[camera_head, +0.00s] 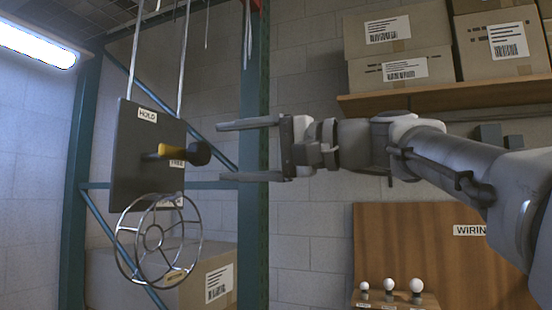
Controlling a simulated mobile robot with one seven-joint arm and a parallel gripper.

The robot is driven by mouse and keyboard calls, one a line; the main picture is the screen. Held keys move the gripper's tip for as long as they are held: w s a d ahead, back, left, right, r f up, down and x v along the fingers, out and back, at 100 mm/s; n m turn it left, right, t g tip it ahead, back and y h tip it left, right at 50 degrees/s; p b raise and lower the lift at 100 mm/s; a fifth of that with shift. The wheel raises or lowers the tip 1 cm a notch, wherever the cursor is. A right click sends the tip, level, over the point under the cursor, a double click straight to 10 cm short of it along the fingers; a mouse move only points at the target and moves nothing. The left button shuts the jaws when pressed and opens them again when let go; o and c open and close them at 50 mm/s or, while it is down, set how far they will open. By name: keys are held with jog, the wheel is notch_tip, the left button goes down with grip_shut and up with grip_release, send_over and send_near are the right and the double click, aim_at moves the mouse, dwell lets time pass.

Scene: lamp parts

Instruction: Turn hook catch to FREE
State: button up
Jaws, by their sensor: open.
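The hook catch is a yellow lever with a black knob (197,153), mounted on a dark hanging plate (132,150) at the left. The lever lies almost level, its knob to the right, just above the label FREE (177,163), which it partly covers. A label HOLD (147,115) sits near the top of the plate. A wire ring frame (160,238) hangs at the plate's lower edge. My gripper (219,151) is open and empty, its fingers pointing left. In the picture the knob lies between and just left of the fingertips; I cannot tell the depth gap.
Two straps hold the plate from above. A teal rack post (253,190) stands behind my gripper. A cardboard box (215,280) is behind the ring frame. Boxes fill a shelf (440,98) at upper right. A wooden board (400,245) and small bulbs (389,284) are at lower right.

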jog(key=v, duration=0.8)
jog(key=shift+d+b, duration=0.2)
jog(key=shift+b, duration=0.25)
jog(key=s+d+f+h, duration=0.4)
jog(key=f+h, duration=0.1)
jog(key=f, duration=1)
jog(key=s+d+f+n+g+h, duration=0.1)
jog(key=s+d+f+h, duration=0.3)
jog(key=f, duration=1.2)
jog(key=s+d+f+n+h, duration=0.1)
jog(key=s+d+f+h, duration=0.3)
jog(key=f, duration=1.1)
jog(key=s+h, duration=0.1)
jog(key=h, duration=0.2)
jog(key=shift+s+f+h, duration=0.25)
jog(key=shift+f+h, duration=0.05)
